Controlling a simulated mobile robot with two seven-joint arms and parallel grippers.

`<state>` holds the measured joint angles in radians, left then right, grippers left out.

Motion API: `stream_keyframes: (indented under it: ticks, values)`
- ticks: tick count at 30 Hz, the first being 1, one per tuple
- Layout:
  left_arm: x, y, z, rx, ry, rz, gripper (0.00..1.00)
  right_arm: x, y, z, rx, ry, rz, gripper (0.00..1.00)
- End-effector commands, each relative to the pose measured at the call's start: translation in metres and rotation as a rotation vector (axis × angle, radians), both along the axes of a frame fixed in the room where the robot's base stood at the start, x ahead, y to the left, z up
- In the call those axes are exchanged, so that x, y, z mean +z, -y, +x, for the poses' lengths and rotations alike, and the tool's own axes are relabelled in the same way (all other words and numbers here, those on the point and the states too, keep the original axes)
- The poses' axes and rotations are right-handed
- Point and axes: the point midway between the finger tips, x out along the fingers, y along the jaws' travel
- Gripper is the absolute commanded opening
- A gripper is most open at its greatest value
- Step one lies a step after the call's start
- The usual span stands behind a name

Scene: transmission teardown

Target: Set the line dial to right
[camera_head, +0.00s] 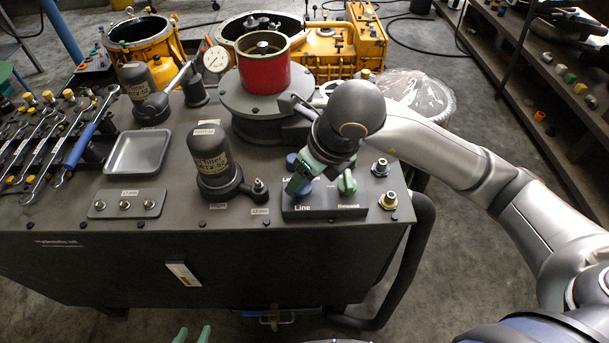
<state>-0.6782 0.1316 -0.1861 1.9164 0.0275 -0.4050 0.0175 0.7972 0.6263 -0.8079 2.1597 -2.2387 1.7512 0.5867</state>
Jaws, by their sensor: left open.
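Brass fittings (388,200) stand right of the box. A black pump-like cylinder (212,163) is to its left. A red cylinder (264,66) on a grey base rises behind. A grey tray (138,153) and wrenches (76,146) lie at the left.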

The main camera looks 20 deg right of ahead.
Motion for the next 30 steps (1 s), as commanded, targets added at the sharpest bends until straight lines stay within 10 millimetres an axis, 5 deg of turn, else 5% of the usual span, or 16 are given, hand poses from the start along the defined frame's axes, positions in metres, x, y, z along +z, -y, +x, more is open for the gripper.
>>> stream_keyframes:
  ticks: [15, 16, 24, 30]
  values:
    - [0.0018, 0.0025, 0.0022, -0.004, 0.006, -0.004, 0.5, 0.0009, 0.0001, 0.0004, -0.027, 0.001, 0.001, 0.02]
    - [0.0019, 0.0025, 0.0023, -0.004, 0.006, -0.004, 0.5, 0.0009, 0.0001, 0.0004, -0.027, 0.001, 0.001, 0.59]
    - [0.0024, 0.0028, 0.0028, -0.004, 0.008, -0.005, 0.5, 0.0005, 0.0, 0.0002, -0.025, 0.0, 0.0, 0.88]
    - [0.0026, 0.0028, 0.003, -0.004, 0.008, -0.005, 0.5, 0.0004, 0.0, 0.0001, -0.024, 0.0, 0.0, 0.88]
